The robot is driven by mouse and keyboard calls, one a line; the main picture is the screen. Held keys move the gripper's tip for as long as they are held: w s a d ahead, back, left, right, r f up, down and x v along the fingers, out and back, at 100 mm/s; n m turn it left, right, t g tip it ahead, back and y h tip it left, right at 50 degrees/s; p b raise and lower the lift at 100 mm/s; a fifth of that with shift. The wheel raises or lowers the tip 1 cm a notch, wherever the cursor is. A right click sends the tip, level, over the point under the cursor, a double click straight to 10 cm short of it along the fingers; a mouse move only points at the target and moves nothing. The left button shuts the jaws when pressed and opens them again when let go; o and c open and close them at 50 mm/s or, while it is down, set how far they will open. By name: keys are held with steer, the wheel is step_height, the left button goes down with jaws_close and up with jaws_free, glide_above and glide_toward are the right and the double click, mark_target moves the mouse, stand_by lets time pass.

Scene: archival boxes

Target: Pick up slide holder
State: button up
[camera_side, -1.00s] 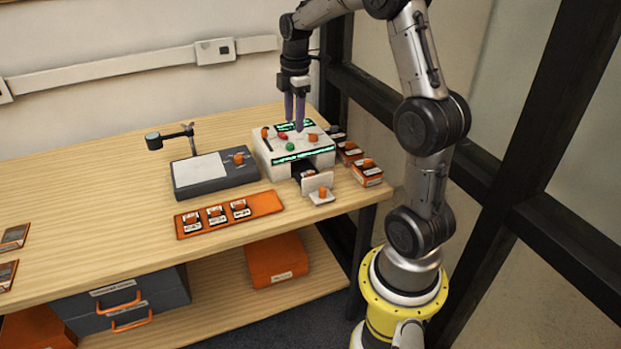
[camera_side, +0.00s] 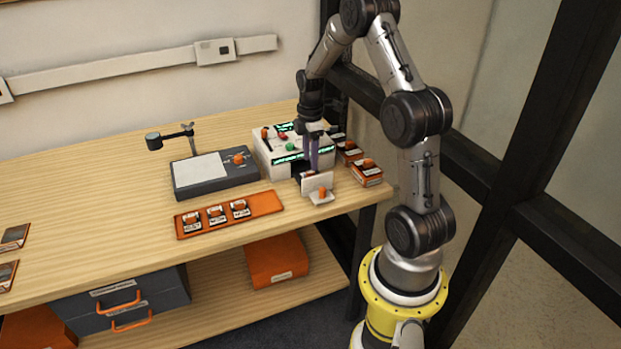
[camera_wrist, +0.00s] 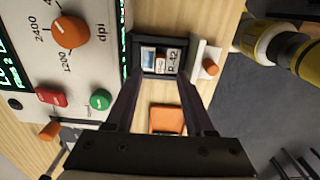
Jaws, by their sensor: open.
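The slide holder (camera_wrist: 160,57) is a small dark-framed piece with a white label reading "R-42" and a little picture window. In the wrist view it sits in a dark tray at the front opening of the white scanner (camera_side: 275,155). In the side view it is mostly hidden behind the upright white plate and my fingers. My gripper (camera_wrist: 157,95) is open and empty, pointing down. Its two fingers reach toward the near edge of the holder, one on either side in the wrist view. I cannot tell whether they touch it.
A white plate with an orange knob (camera_side: 321,193) stands at the scanner's front. An orange tray (camera_side: 229,214) with several small labelled pieces lies in front of a grey viewer (camera_side: 214,176). The table's left is mostly clear.

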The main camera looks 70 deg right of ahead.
mark_target(311, 172)
step_height(311, 172, down, 4)
steer(key=shift+f, duration=0.2)
jaws_close()
stand_by(0.4)
